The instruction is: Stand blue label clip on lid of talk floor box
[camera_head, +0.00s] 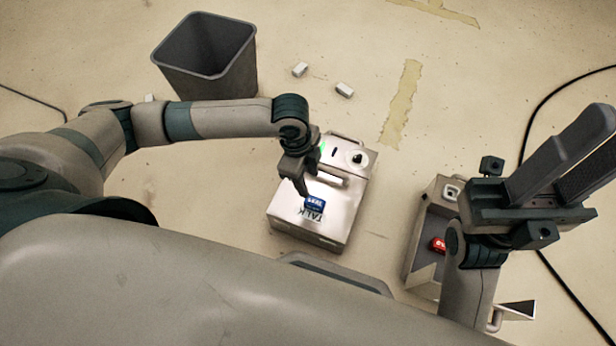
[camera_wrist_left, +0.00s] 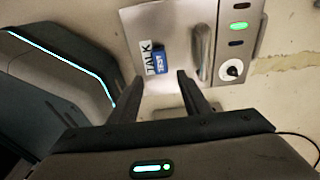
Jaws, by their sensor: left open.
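The talk floor box (camera_head: 345,215) is a pale box with a handle and a round dial on top; its lid also shows in the left wrist view (camera_wrist_left: 178,20). The blue label clip (camera_head: 315,202), with white lettering, is on the lid beside the white TALK label (camera_head: 312,214). In the left wrist view the clip (camera_wrist_left: 160,62) lies just beyond my fingertips. I cannot tell whether it stands or lies flat. My left gripper (camera_head: 303,188) is open and empty, low over the lid beside the clip. My right gripper (camera_head: 592,140) is raised at the right, its fingers apart and empty.
An open grey box (camera_head: 420,235) with a red clip (camera_head: 438,245) inside stands at the right, partly behind my right arm. A grey bin (camera_head: 205,85) stands at the back left. Two small white blocks (camera_head: 300,69) (camera_head: 344,90) lie behind the box. A black cable (camera_head: 535,110) runs along the right.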

